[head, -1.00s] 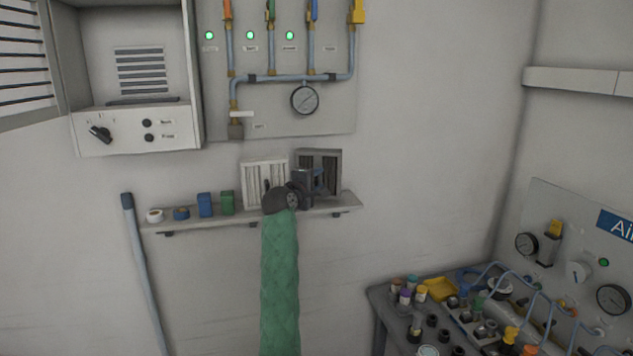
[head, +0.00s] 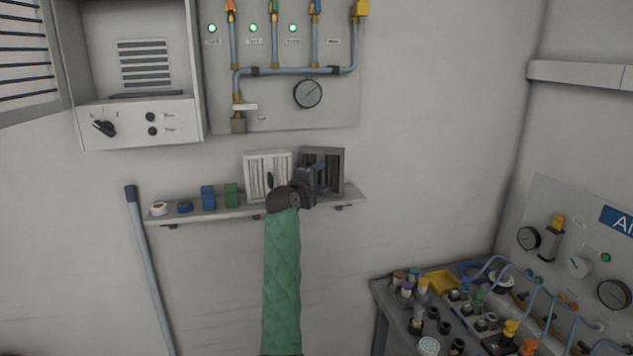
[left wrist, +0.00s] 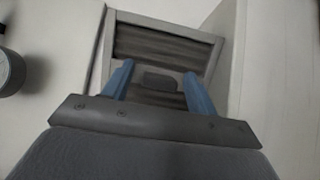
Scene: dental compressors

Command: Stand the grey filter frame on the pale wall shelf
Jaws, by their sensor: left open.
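The grey filter frame (head: 336,168), with dark slats, is upright at the right part of the pale wall shelf (head: 352,194), close to the wall. Its lower left part is hidden behind my left gripper (head: 318,178). In the left wrist view the frame (left wrist: 165,45) fills the upper middle, and the blue fingers of my left gripper (left wrist: 160,88) are apart in front of it. A small grey block (left wrist: 160,82) shows between the fingers, apparently on the frame. My right gripper is out of view.
A white filter frame (head: 267,168) stands just left of the grey one. Tape rolls (head: 159,208), a blue box (head: 208,197) and a green box (head: 231,195) are further left on the shelf. A gauge panel (head: 285,110) is above. A cluttered bench (head: 400,335) is lower right.

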